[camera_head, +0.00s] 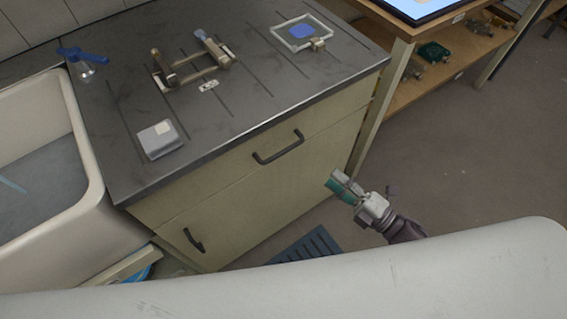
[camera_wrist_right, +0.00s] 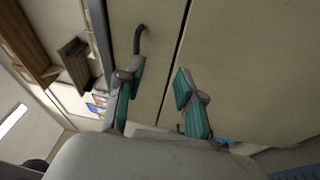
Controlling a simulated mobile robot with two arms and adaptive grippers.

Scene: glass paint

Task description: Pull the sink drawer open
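The sink drawer (camera_head: 240,165) is the upper front panel of the cream cabinet under the dark worktop, and it looks closed. Its black bar handle (camera_head: 278,148) is on the front. In the right wrist view the handle (camera_wrist_right: 139,42) shows beyond the left finger, with the gap below the drawer running beside it. My right gripper (camera_head: 338,184) is in front of the cabinet, right of and lower than the handle, apart from it. In the right wrist view the gripper (camera_wrist_right: 156,87) has its teal-padded fingers spread, with nothing between them. My left gripper is not in view.
A lower door with its own black handle (camera_head: 194,240) is under the drawer. A white sink (camera_head: 84,120) stands at left. The worktop (camera_head: 240,95) holds a clamp-like tool (camera_head: 190,70), a small box (camera_head: 160,139) and a glass tray (camera_head: 303,32). Floor at right is clear.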

